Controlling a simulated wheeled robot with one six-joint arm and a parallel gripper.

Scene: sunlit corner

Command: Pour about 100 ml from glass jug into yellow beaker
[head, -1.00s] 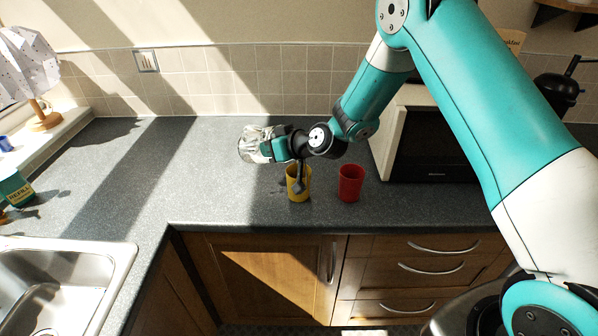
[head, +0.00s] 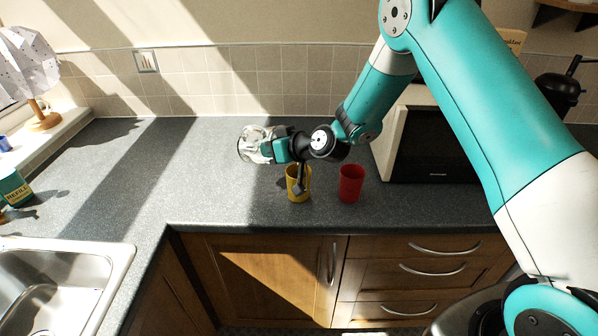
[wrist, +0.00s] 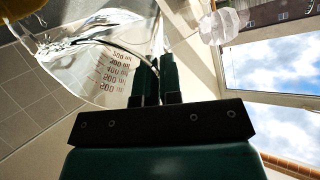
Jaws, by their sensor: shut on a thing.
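The clear glass jug (head: 251,144) is held in the air above the worktop, up and left of the yellow beaker. My gripper (head: 272,149) is shut on it. In the wrist view the jug (wrist: 95,75) is steeply tipped, its red volume marks showing upside down, with clear liquid inside; my gripper fingers (wrist: 155,80) are at its side. The yellow beaker (head: 293,190) stands upright on the worktop, partly covered by my wrist. A yellow patch, likely the beaker (wrist: 18,8), shows at the wrist view's top left corner. I cannot tell whether liquid is falling into it.
A red cup (head: 351,184) stands close to the right of the yellow beaker. A white and black microwave (head: 430,150) is farther right. The sink (head: 60,285) is at the lower left. The worktop (head: 215,190) left of the beaker is clear.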

